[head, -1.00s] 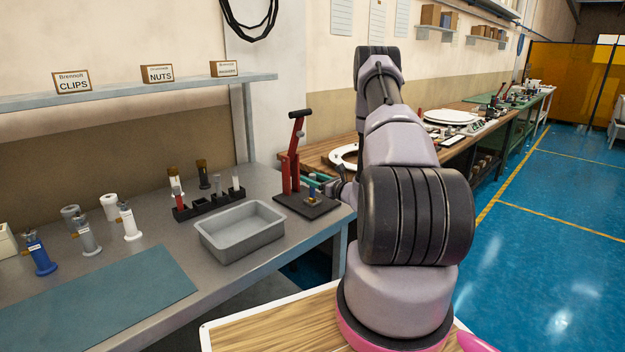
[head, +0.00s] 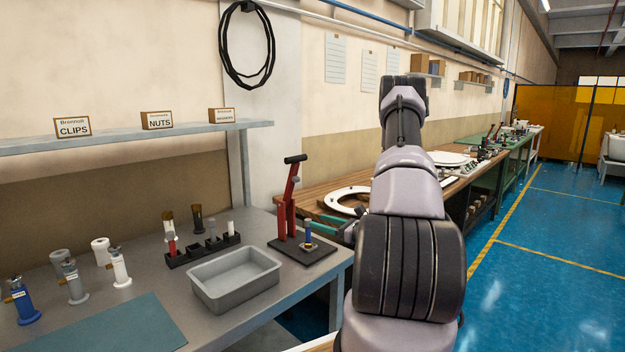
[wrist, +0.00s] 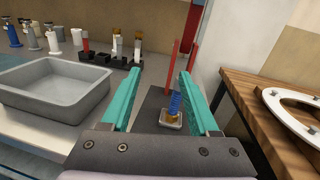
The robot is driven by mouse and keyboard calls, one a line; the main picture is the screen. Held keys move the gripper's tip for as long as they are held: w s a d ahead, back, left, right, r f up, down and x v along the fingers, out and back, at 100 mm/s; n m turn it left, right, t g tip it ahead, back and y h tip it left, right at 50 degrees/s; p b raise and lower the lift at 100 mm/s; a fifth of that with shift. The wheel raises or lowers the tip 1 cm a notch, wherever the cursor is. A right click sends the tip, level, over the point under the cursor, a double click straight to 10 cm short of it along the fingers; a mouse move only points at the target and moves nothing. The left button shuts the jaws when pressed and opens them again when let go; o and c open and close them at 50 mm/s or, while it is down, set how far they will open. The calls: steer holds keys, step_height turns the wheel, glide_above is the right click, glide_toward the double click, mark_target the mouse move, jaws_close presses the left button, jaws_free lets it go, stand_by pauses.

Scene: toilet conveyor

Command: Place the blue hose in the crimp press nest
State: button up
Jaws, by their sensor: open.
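The blue hose (head: 308,231) stands upright in the nest (head: 308,246) on the black base of the red crimp press (head: 289,205). In the wrist view the blue hose (wrist: 174,103) rises from the pale square nest (wrist: 171,120), with a brass-coloured part at its foot. My gripper (wrist: 158,90) is open, its two teal fingers apart on either side of the hose in that picture, and nothing is between them in their grip. In the head view my gripper (head: 330,224) is partly hidden behind my arm, just right of the press.
A grey tray (head: 235,278) stands left of the press. Behind it is a black rack (head: 203,248) with several fittings. Blue, grey and white fittings stand at the left. A wooden bench with a white toilet seat (head: 350,200) lies beyond the press.

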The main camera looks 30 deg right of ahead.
steer(key=s+a+r+n+g+y, duration=0.2)
steer(key=s+a+r+n+g, duration=0.35)
steer(key=a+r+n, duration=0.35)
steer(key=s+a+r+n+g+y, duration=0.2)
steer(key=s+a+r+n+g, duration=0.4)
steer(key=a+r, duration=0.45)
steer(key=s+r+n+t+h, duration=0.3)
steer(key=s+r+n+h, duration=0.7)
steer(key=s+r, duration=0.2)
steer(key=s, duration=0.2)
steer(key=shift+s+d+h, duration=0.35)
steer(key=shift+s+h, duration=0.05)
